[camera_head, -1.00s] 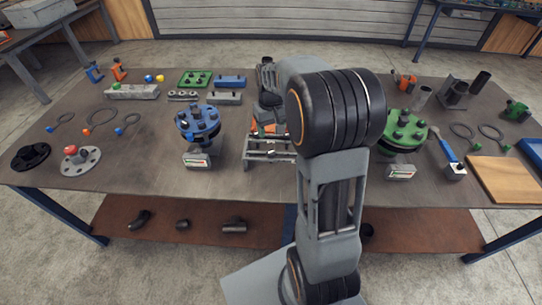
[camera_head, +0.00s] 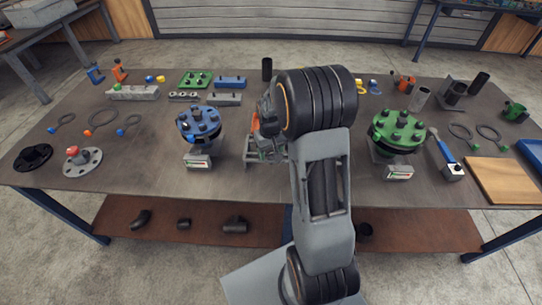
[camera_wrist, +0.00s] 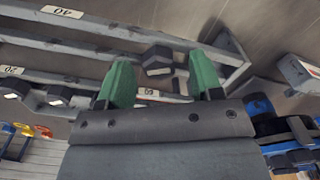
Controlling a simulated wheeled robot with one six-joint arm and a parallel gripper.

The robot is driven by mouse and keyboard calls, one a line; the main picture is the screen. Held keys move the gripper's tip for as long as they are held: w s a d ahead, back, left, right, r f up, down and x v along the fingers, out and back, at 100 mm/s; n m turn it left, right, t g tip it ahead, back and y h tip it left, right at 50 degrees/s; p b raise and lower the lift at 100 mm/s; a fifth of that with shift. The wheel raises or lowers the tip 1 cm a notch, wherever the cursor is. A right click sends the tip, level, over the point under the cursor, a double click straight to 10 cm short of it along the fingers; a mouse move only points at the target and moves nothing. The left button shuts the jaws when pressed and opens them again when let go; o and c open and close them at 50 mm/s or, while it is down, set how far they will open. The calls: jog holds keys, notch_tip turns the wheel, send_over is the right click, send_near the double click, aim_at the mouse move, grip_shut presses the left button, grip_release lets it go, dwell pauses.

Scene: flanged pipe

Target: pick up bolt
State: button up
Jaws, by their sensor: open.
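A dark hex-headed bolt (camera_wrist: 158,58) shows in the wrist view, beyond and between the two green fingertips of my gripper (camera_wrist: 160,76). The jaws are open with nothing held between them, and the bolt looks apart from both fingers. It sits in a grey metal rack (camera_wrist: 115,28) with number labels. Two more dark bolts, a left one (camera_wrist: 12,88) and another (camera_wrist: 58,95), show at the left of that view. In the head view the rack (camera_head: 252,155) stands near the table's middle, partly hidden by my arm. My fingertips are hidden there.
A blue flanged pipe (camera_head: 199,122) stands left of the rack; its blue parts also show at the right of the wrist view (camera_wrist: 260,106). A green flanged pipe (camera_head: 398,130) stands to the right. A wooden board (camera_head: 502,180) lies at the table's right.

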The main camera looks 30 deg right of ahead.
jog(key=c, duration=1.1)
jog(key=shift+r, duration=0.1)
